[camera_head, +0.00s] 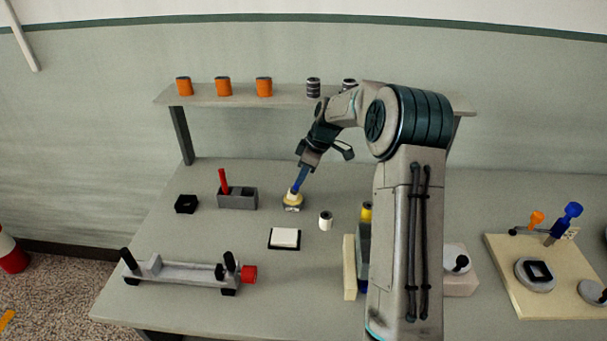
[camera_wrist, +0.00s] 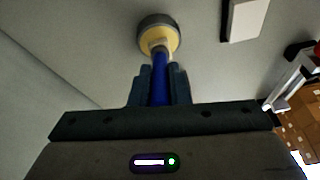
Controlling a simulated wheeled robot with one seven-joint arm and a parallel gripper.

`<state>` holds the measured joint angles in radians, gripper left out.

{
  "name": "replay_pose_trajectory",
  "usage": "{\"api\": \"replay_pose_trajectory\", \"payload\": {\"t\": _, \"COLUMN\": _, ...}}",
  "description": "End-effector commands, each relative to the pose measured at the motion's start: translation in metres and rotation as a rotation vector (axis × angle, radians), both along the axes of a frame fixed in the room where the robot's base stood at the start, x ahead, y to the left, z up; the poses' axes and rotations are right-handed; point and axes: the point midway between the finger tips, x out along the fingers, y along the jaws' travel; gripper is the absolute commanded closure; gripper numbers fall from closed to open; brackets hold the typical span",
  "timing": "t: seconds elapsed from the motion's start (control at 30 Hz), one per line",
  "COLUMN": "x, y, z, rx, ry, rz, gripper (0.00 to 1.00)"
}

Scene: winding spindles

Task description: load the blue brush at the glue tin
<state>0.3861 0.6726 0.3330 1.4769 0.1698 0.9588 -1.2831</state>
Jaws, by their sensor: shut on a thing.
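My gripper (camera_head: 304,170) is shut on the blue brush (camera_head: 295,187), which points down and is tilted. In the wrist view the blue handle (camera_wrist: 159,80) runs between the two fingers of my gripper (camera_wrist: 158,85). The brush's lower end is at the round glue tin (camera_head: 292,207), which shows yellowish glue on top. In the wrist view the tin (camera_wrist: 146,28) has a dark rim around the pale yellow inside, and the brush tip overlaps this inside. I cannot tell how deep the tip sits.
A grey holder (camera_head: 237,203) with a red brush (camera_head: 223,181) stands left of the tin. A small white-topped spool (camera_head: 326,221) and a white pad (camera_head: 285,238) are close in front. A winding fixture (camera_head: 180,273) lies front left. A shelf (camera_head: 290,101) spans the back.

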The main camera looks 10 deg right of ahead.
Motion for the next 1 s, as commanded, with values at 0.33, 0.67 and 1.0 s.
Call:
{"api": "replay_pose_trajectory", "payload": {"t": 0.33, "x": -0.001, "y": 0.000, "z": -0.002, "rx": 0.000, "ry": 0.004, "rz": 0.000, "gripper": 1.00}}
{"api": "replay_pose_trajectory", "payload": {"t": 0.67, "x": -0.001, "y": 0.000, "z": 0.007, "rx": -0.001, "ry": 0.003, "rz": 0.001, "gripper": 1.00}}
{"api": "replay_pose_trajectory", "payload": {"t": 1.0, "x": 0.000, "y": 0.000, "z": 0.035, "rx": 0.000, "ry": 0.001, "rz": 0.000, "gripper": 1.00}}
